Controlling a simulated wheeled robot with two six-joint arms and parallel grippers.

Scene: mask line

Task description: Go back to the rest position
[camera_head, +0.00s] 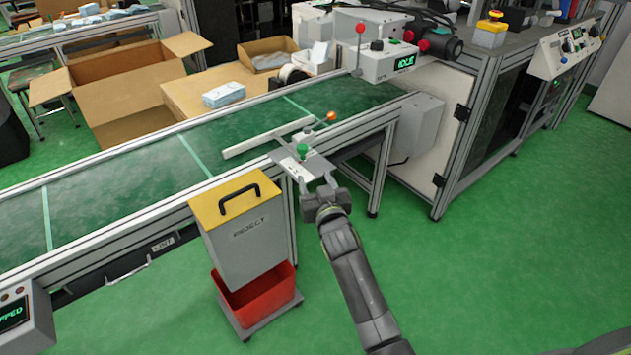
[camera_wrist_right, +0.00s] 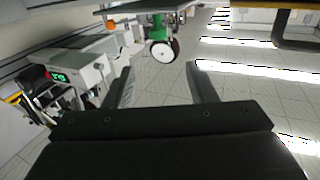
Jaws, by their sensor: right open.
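My right gripper (camera_head: 326,186) is at the conveyor's near edge, just below and in front of a small metal plate (camera_head: 313,166) with a green knob (camera_head: 302,150). In the right wrist view its two fingers (camera_wrist_right: 159,82) stand apart with nothing held between them. Beyond the fingers, a green part with a white-rimmed wheel (camera_wrist_right: 164,50) shows under a plate edge. I cannot tell whether the gripper touches the plate. My left gripper is in neither view.
A reject bin (camera_head: 245,232) with a yellow lid stands left of my right arm, above a red tub (camera_head: 262,296). The green conveyor (camera_head: 120,190) runs behind. A machine frame (camera_head: 450,150) stands right. Green floor (camera_head: 500,260) is clear at right.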

